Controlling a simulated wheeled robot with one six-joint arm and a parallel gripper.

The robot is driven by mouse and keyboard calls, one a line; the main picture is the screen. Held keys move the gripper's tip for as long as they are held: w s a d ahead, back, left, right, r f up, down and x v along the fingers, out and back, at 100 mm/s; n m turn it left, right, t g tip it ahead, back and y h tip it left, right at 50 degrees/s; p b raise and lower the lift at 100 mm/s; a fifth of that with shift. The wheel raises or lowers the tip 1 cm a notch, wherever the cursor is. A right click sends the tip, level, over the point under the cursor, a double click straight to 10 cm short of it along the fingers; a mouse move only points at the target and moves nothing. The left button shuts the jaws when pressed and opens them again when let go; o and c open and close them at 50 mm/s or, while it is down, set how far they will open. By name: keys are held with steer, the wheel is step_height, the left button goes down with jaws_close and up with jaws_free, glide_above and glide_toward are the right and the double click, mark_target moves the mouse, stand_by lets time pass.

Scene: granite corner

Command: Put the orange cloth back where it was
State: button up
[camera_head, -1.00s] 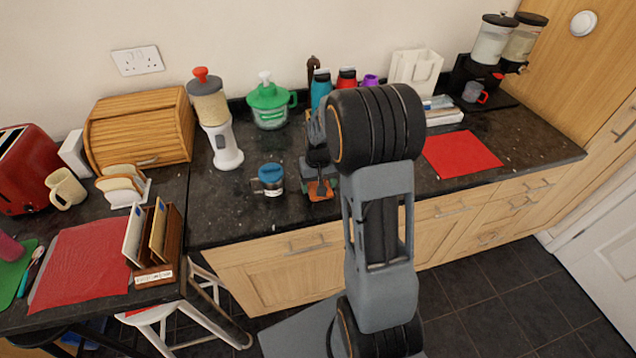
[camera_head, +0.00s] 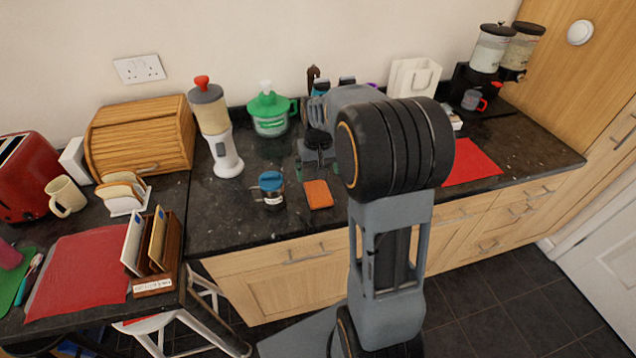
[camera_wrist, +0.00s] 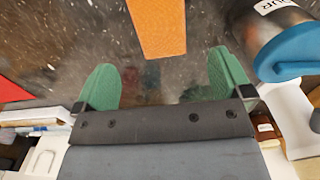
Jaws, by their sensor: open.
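The orange cloth (camera_head: 318,194) lies flat on the dark granite counter, near its front edge. It also shows in the wrist view (camera_wrist: 158,25), at the top, just beyond my fingertips. My gripper (camera_head: 315,160) is behind the cloth and above the counter, apart from it. In the wrist view my gripper (camera_wrist: 160,85) has its two green fingers spread wide, with nothing between them.
A blue-lidded jar (camera_head: 271,189) stands close left of the cloth and is near one finger in the wrist view (camera_wrist: 285,45). A green-lidded pot (camera_head: 268,112) and white dispenser (camera_head: 224,150) stand behind. A red mat (camera_head: 474,163) lies right. Counter in front is clear.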

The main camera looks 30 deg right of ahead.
steer(key=s+a+r+n+t, duration=0.1)
steer(key=s+a+r+t, duration=0.1)
steer(key=s+a+r, duration=0.4)
steer(key=s+a+n+t, duration=0.1)
steer(key=s+a+t, duration=0.1)
steer(key=s, duration=0.8)
steer(key=shift+a+r, duration=0.25)
steer(key=shift+a, duration=0.5)
